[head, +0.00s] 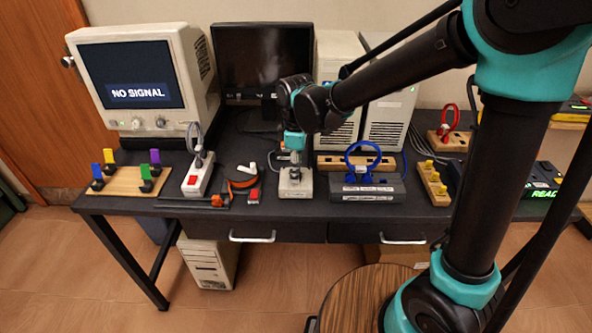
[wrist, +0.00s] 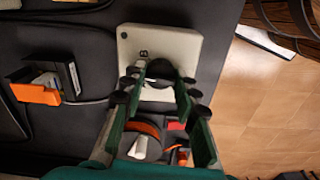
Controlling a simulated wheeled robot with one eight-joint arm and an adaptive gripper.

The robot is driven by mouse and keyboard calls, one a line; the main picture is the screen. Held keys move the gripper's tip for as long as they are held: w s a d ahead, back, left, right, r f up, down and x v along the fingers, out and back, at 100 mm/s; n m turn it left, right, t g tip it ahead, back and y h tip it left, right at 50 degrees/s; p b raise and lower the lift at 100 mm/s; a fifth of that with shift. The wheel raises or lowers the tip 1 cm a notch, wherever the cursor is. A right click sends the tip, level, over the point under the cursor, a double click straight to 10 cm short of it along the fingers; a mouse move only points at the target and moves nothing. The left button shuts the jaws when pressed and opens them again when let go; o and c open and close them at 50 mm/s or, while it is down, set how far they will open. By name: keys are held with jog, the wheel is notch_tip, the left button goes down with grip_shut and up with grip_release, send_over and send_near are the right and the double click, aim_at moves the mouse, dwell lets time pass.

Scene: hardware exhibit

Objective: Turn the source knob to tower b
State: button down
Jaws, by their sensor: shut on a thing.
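The source selector is a small beige box (head: 296,184) on the dark desk, below my gripper (head: 294,158) in the head view. In the wrist view the box (wrist: 190,44) shows a small dark mark that looks like a B. Its dark knob (wrist: 160,68) lies between the fingertips of my gripper (wrist: 160,77), which are closed on it. The fingers hide part of the knob and box face, so I cannot tell exactly where the knob points. Tower labels are not readable.
Two beige towers (head: 340,85) (head: 389,122) stand behind. A monitor (head: 130,85) reads "NO SIGNAL". An orange-and-black coil (head: 243,180) lies left of the box, and a dark unit with a blue loop (head: 367,188) stands right. The desk's front edge is close.

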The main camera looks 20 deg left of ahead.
jog(key=m, duration=0.3)
jog(key=shift+m, duration=2.3)
jog(key=c, duration=1.2)
grip_release()
jog(key=shift+o, duration=0.2)
jog(key=shift+r, duration=0.1)
notch_tip(320, 180, up, 12)
